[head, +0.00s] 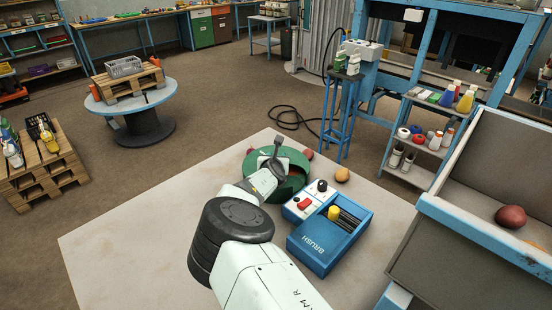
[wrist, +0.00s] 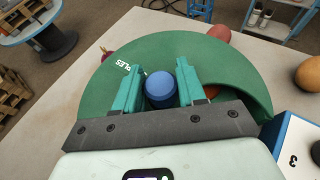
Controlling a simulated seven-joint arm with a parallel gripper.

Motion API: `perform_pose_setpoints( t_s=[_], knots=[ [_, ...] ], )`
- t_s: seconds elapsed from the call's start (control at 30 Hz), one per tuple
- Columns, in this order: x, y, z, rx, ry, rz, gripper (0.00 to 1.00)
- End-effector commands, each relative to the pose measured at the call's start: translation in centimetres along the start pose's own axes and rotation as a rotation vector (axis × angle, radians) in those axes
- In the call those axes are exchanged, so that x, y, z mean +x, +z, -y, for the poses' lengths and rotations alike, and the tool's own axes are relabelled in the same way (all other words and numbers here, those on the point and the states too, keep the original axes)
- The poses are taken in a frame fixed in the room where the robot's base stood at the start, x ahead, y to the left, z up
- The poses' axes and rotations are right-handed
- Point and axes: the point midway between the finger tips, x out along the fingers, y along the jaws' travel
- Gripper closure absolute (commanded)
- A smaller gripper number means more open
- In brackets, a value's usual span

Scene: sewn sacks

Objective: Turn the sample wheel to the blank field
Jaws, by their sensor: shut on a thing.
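The sample wheel is a green disc on the pale table, seen in the head view (head: 255,160) and the wrist view (wrist: 97,72). White letters ending in "PLES" are on its top. A round blue knob (wrist: 160,90) stands on the wheel. My gripper (wrist: 158,84) has its teal fingers on both sides of the knob and is shut on it. A reddish-brown thing (wrist: 211,91) shows beside the right finger, in the wheel's opening. The rest of that opening is hidden by my gripper, so I cannot tell which field shows.
Right of the wheel stand a white-and-blue control box (head: 301,204) and a blue box marked BRUSH (head: 317,245). A tan potato-like thing (head: 342,174) and a reddish one (wrist: 217,33) lie near the wheel. The table's left side is clear.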

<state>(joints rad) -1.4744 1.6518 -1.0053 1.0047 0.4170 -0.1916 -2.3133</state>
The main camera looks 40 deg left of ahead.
Motion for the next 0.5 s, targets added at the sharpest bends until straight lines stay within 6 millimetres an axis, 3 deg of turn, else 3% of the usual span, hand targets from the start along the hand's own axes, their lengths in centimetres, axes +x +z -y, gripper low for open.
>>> perform_pose_setpoints(
  t_s=[0.5],
  knots=[
    [-0.02, -0.02, -0.07, 0.032, -0.077, 0.001, 1.00]
  ],
)
